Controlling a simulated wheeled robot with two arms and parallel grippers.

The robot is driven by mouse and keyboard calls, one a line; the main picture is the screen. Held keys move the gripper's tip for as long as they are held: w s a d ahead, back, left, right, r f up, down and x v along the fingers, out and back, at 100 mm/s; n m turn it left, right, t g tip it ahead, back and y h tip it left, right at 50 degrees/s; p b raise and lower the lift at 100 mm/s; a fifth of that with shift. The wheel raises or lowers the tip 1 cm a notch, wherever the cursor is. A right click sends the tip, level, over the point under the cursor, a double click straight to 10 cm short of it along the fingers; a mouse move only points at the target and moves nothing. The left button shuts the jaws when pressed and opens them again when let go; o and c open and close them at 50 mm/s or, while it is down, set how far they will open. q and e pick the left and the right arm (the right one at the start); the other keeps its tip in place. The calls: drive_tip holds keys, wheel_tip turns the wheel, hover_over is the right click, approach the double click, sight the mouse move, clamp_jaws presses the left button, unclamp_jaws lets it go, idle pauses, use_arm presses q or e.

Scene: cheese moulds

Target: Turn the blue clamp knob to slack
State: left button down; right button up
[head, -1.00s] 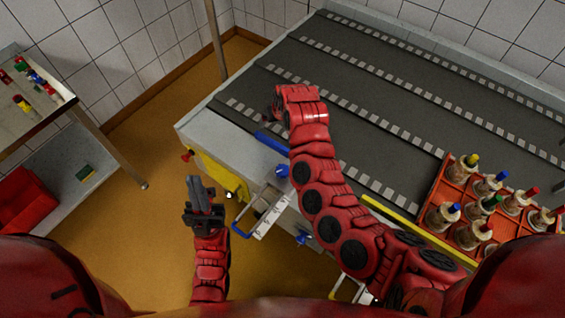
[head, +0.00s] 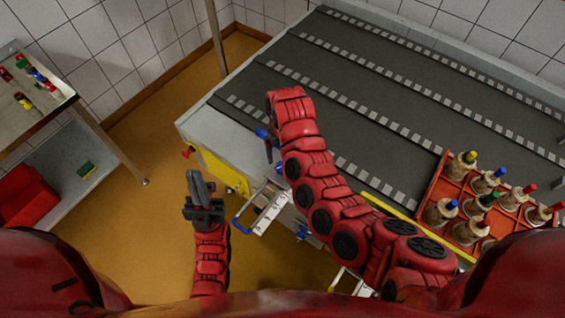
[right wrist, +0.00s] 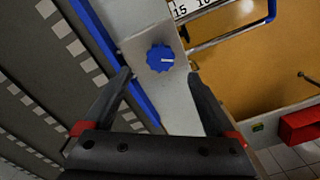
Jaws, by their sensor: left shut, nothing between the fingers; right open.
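The blue clamp knob (right wrist: 160,58) shows in the right wrist view, a scalloped disc with a white pointer line, on a pale metal panel (right wrist: 172,100). My right gripper (right wrist: 158,78) is open, its two fingers spread on either side below the knob, with nothing visible between the tips. I cannot tell how far the fingers are from it. In the head view my right arm largely covers this spot. My left gripper (head: 200,184) is shut and empty, over the floor left of the table.
A blue bar (right wrist: 112,55) runs left of the knob. A numbered scale (right wrist: 190,10) and a blue handle (right wrist: 268,10) lie beyond it. Another blue knob (head: 303,232) is lower on the table's side. A red crate of bottles (head: 430,190) stands right. A side table (head: 60,95) stands left.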

drive_tip(key=shift+f+p, duration=0.55)
drive_tip(key=shift+f, duration=3.05)
drive_tip(key=c, duration=1.4)
